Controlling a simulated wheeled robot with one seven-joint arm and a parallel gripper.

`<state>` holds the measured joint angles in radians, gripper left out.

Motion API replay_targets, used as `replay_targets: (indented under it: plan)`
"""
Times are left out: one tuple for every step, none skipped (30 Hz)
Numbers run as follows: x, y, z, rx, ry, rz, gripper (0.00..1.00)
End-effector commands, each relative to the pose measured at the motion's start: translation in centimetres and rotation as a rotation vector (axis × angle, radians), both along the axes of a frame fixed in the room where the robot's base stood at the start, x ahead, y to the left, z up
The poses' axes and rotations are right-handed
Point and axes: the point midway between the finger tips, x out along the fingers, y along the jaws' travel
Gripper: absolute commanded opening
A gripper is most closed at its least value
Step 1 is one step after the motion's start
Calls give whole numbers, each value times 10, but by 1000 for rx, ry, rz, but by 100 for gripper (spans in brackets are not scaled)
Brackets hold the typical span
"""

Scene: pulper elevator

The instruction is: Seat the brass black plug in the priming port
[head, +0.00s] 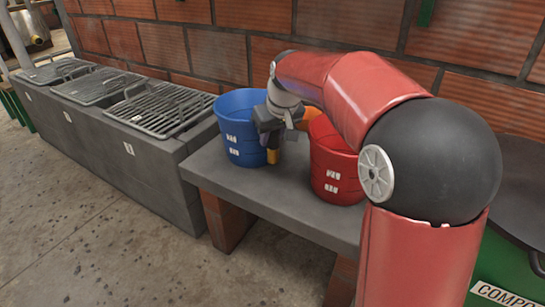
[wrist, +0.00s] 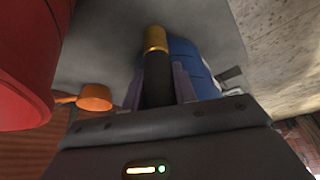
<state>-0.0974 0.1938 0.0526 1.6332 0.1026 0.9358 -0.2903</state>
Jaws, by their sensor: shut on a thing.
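My gripper (head: 269,138) is above the grey bench, in front of the blue bucket and left of the red one. It is shut on the brass black plug (wrist: 157,72), whose black body sits between the two fingers with its brass end pointing away from the gripper. In the head view the plug (head: 272,156) hangs below the fingers, partly hidden, and looks clear of the bench top. The wrist view also shows the gripper (wrist: 158,88) around the plug. I cannot make out the priming port in either view.
The blue bucket (head: 235,125) and red bucket (head: 333,165) stand on the grey bench (head: 260,187). An orange thing (wrist: 95,97) is beside the red bucket. Grated grey units (head: 165,108) line the left, against a brick wall (head: 215,55). The floor (head: 90,210) in front is open.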

Motion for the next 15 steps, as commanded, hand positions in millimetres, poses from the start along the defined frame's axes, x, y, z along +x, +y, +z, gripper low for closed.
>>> replay_targets:
  plan:
    - [0, 0, -6, 0, 0, 0, 3]
    - [0, 0, -7, 0, 0, 0, 3]
    - [0, 0, -9, 0, 0, 0, 3]
    - [0, 0, -11, 0, 0, 0, 3]
    - [0, 0, -12, 0, 0, 0, 3]
    - [0, 0, -16, 0, 0, 0, 3]
    - [0, 0, -20, 0, 0, 0, 3]
    - [0, 0, -24, 0, 1, 0, 3]
    - [0, 0, -30, 1, 1, -1, 3]
    - [0, 0, -36, 1, 1, -1, 3]
    - [0, 0, -41, 0, 2, -1, 3]
    - [0, 0, -46, 0, 2, -1, 3]
    - [0, 0, -50, 0, 1, -1, 3]
    - [0, 0, -52, 0, 1, -1, 3]
    - [0, 0, -53, 0, 0, -1, 3]
